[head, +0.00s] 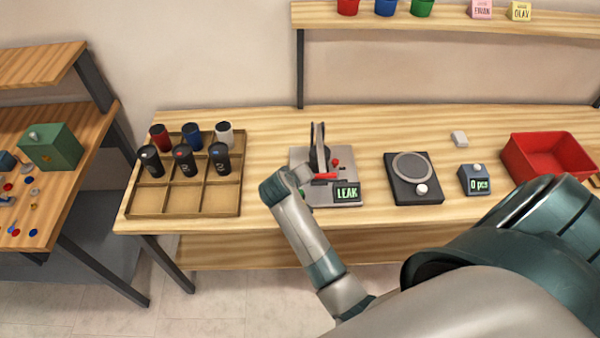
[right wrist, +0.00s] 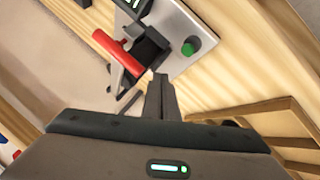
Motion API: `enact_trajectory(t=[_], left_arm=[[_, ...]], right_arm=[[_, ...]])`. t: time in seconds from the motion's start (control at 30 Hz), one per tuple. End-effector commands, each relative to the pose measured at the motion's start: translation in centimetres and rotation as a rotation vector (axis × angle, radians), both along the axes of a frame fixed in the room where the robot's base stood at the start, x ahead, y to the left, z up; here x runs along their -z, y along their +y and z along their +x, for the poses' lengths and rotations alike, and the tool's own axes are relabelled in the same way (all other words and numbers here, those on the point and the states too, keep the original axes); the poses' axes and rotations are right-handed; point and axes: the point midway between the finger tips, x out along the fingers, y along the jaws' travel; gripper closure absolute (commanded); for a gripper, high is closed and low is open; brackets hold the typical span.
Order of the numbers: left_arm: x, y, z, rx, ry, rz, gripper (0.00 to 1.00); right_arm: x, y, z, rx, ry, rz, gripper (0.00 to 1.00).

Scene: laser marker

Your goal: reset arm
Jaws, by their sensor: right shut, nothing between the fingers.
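My right arm comes in from the lower right of the head view. Its right gripper (head: 302,174) is at the left side of the grey device (head: 345,192) with the "LEAK" display. In the right wrist view the right gripper (right wrist: 160,90) has its fingers together, with nothing between them. The device's red handle (right wrist: 115,48) and green button (right wrist: 190,46) lie just beyond the fingertips. I cannot tell whether the fingers touch the device. My left gripper is not in view.
A wooden divided tray (head: 150,200) with several tumblers stands left of the device. A round-plate scale (head: 413,190), a counter box (head: 475,180) and a red bin (head: 545,160) stand to the right. A shelf (head: 440,20) hangs above. A side table (head: 75,160) is at left.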

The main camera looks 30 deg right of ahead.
Motion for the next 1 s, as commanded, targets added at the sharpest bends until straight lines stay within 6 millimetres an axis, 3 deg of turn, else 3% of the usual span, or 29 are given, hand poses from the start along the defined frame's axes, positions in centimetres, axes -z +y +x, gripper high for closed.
enact_trajectory(t=[0.8, 1.0], left_arm=[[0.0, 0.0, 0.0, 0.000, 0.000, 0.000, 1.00], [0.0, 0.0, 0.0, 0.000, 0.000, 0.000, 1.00]], right_arm=[[0.0, 0.0, 0.0, 0.000, 0.000, 0.001, 1.00], [0.5, 0.3, -1.5, -0.008, 0.009, 0.020, 1.00]])
